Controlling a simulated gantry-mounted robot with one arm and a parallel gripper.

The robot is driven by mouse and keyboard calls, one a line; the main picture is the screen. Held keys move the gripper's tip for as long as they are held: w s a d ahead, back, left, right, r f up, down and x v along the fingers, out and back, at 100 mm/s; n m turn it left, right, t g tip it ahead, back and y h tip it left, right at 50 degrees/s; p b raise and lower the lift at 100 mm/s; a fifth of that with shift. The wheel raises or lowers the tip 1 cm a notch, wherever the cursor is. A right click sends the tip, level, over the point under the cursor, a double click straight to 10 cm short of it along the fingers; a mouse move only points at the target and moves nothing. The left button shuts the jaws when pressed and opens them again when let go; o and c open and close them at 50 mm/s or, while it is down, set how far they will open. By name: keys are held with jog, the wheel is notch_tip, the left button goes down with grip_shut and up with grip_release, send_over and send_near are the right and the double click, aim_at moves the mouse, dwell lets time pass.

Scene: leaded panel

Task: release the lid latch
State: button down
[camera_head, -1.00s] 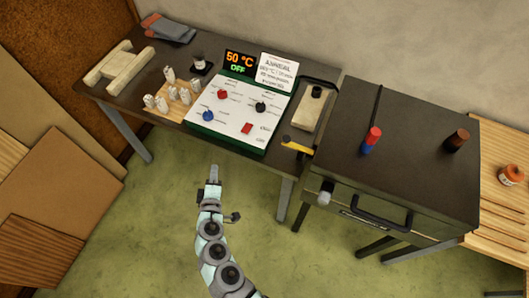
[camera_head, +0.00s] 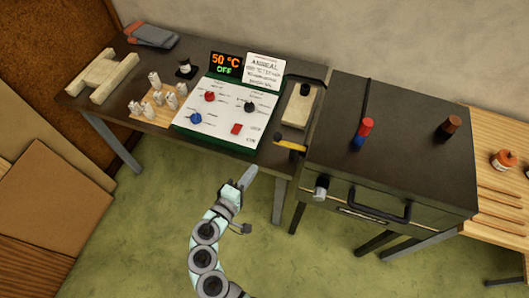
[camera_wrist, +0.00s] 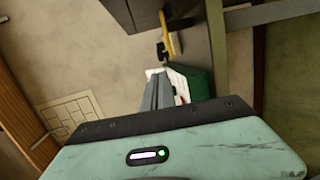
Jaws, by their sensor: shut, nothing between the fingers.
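The dark kiln-like box (camera_head: 398,112) stands right of the control table, its flat lid down. A black bar handle (camera_head: 380,204) is on its front. A grey knob-like fitting (camera_head: 321,187), possibly the latch, sticks out at the front left corner. My gripper (camera_head: 249,176) is shut and empty, in front of the table's edge, left of the box and apart from the fitting. In the wrist view my shut fingers (camera_wrist: 160,92) point toward the green-edged panel, and the fitting cannot be made out.
A yellow-handled piece (camera_head: 290,146) juts at the table's right front edge, between my gripper and the box. The control panel (camera_head: 221,119) reads 50 °C, OFF. Open floor lies below.

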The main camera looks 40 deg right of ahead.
aim_at(275, 139)
jog(key=p+x, duration=0.1)
jog(key=x, duration=1.2)
jog(key=shift+w+d+f+p, duration=0.1)
jog(key=shift+w+d+p, duration=0.05)
jog(key=shift+d+p, duration=0.2)
jog(key=shift+w+b, duration=0.1)
jog(key=shift+b, duration=0.25)
